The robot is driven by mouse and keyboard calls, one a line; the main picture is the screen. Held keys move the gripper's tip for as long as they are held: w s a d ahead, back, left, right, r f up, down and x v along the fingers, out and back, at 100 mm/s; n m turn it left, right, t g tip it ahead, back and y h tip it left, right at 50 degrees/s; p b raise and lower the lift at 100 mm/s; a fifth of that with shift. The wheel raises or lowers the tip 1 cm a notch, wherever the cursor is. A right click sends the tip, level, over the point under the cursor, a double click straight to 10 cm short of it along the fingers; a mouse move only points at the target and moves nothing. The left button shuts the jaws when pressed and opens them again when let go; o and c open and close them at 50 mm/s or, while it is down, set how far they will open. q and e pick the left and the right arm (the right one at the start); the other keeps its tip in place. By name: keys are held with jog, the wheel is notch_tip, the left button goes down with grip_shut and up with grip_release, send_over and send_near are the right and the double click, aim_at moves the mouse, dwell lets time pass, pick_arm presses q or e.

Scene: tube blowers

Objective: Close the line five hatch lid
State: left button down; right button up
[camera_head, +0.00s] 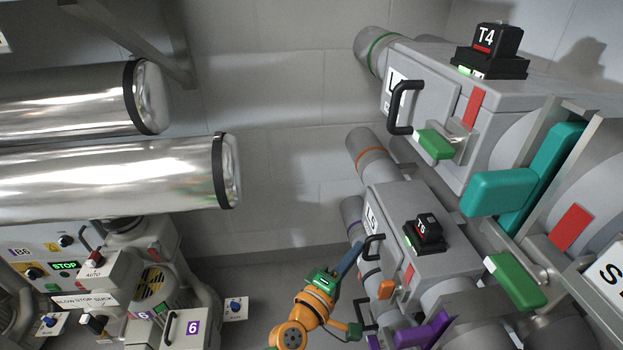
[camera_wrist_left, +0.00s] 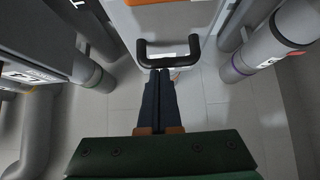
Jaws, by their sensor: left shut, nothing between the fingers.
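The line five housing (camera_head: 446,265) is a grey box marked L5, with a black T5 block (camera_head: 426,232) on top. Its hatch lid (camera_head: 371,218) is on the left side and bears a black bar handle (camera_head: 372,248). I cannot tell whether the lid is fully flush. An orange latch piece (camera_head: 386,289) sits below. My left gripper (camera_head: 356,250) is shut and empty, its dark fingers close beside the handle. In the left wrist view, the handle (camera_wrist_left: 168,48) lies just beyond the shut fingertips (camera_wrist_left: 160,73); I cannot tell if they touch. My right gripper is out of view.
The line four housing (camera_head: 500,95) with its teal lever (camera_head: 500,192) stands above right. A purple lever (camera_head: 424,333) is below the line five housing. Large metal cylinders (camera_head: 110,170) and a control panel (camera_head: 55,245) fill the left. The wall between is clear.

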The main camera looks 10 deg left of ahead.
pick_arm(q)
jog(key=shift+s+d+r, duration=0.1)
jog(key=shift+s+d, duration=0.05)
jog(key=shift+d, duration=0.2)
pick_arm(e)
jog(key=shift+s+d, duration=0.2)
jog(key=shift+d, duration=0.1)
pick_arm(q)
jog(key=shift+s, duration=0.1)
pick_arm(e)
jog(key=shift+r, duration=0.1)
pick_arm(q)
jog(key=v, duration=0.7)
jog(key=shift+a, duration=0.2)
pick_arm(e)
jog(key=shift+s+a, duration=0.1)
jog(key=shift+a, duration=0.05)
